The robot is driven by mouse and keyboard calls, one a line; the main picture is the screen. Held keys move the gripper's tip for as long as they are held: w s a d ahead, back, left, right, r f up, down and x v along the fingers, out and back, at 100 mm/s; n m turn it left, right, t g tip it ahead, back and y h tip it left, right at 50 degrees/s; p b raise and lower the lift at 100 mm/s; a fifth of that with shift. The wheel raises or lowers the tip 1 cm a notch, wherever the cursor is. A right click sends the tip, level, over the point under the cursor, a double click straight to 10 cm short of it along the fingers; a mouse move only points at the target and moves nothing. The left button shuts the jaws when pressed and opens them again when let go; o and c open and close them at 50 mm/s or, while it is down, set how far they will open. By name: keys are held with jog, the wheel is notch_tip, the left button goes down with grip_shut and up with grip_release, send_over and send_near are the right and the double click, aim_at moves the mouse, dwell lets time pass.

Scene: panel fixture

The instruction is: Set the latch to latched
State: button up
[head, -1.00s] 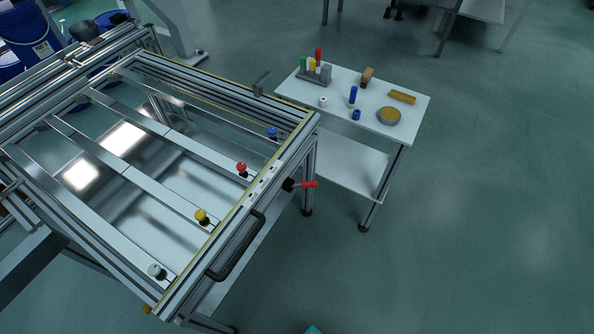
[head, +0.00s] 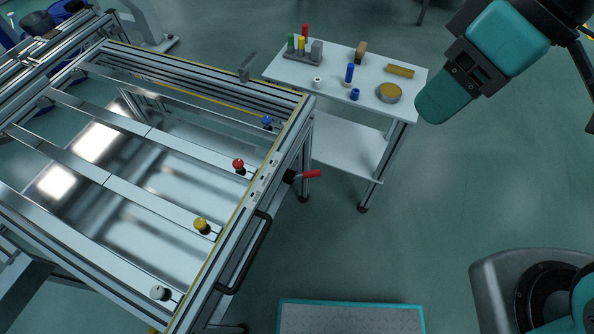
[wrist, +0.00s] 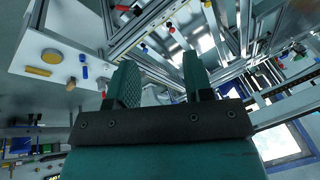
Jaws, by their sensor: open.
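The latch (head: 303,175) is a red-handled lever on a dark pivot, on the outer right side of the panel frame in the head view. Its handle points right, away from the frame. In the wrist view a red-tipped lever on a dark base (wrist: 123,8), which looks like the latch, shows at the top edge. My gripper (wrist: 157,72) is open, with two teal fingers apart and nothing between them. In the head view my gripper (head: 446,98) is at the upper right, well apart from the latch. Its fingertips are hard to separate there.
The panel frame (head: 262,190) carries blue, red, yellow and white knobs and a black bar handle (head: 247,255). A white side table (head: 330,85) holds several small coloured parts and stands close behind the latch. The floor right of the latch is clear.

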jog(key=w+a+f+n+b, duration=0.2)
jog(key=w+f+n+b, duration=0.1)
jog(key=w+f+b, duration=0.4)
jog(key=w+a+f+n+b, duration=0.1)
jog(key=w+f+n+b, duration=0.3)
jog(key=f, duration=0.6)
jog(key=n+g+b, duration=0.1)
jog(key=n+b, duration=0.4)
jog(key=b, duration=0.1)
send_near(313, 172)
jog(key=b+x, duration=0.3)
jog(key=x, duration=0.6)
jog(key=shift+f, duration=0.1)
grip_shut()
